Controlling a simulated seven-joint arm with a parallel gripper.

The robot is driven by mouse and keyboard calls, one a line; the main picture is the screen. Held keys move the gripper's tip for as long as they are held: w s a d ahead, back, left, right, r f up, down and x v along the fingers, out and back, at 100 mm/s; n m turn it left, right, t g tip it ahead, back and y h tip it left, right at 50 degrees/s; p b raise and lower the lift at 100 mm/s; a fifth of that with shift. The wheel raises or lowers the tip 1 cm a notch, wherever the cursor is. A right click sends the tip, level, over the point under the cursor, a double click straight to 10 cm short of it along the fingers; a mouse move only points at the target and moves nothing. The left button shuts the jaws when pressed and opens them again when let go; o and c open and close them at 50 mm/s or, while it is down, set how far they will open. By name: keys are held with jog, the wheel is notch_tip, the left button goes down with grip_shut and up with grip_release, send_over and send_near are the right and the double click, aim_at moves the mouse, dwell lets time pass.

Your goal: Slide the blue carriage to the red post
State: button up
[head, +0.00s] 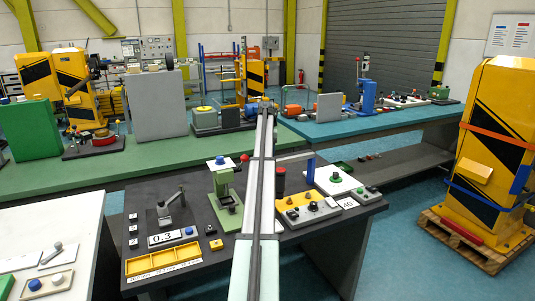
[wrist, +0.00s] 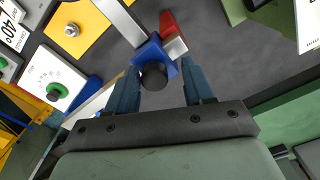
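The blue carriage (wrist: 147,52) is in the upper middle of the wrist view, with a black round knob (wrist: 153,76) facing the camera. It sits at the lower end of a pale grey rail (wrist: 122,18). The red post (wrist: 169,24) stands close beside the carriage, up and right of it. A short pale piece (wrist: 176,47) shows by the two; I cannot tell whether carriage and post touch. My gripper (wrist: 160,66) is open, one dark blue finger on each side of the knob, with a gap at the right finger. In the head view, I cannot make out carriage, post or fingers.
The dark workbench (head: 203,262) holds a green press (head: 226,188), a yellow tray (head: 163,260), a control panel (head: 305,211) and a white panel with a green knob (head: 335,177). A blue upright (head: 310,170) with a grey bar stands right of my arm.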

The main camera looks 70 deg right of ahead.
jog(key=shift+o, duration=0.3)
jog(key=shift+s+d, duration=0.1)
jog(key=shift+r, duration=0.1)
jog(key=shift+r, duration=0.3)
notch_tip(320, 180, up, 13)
dwell(0.5)
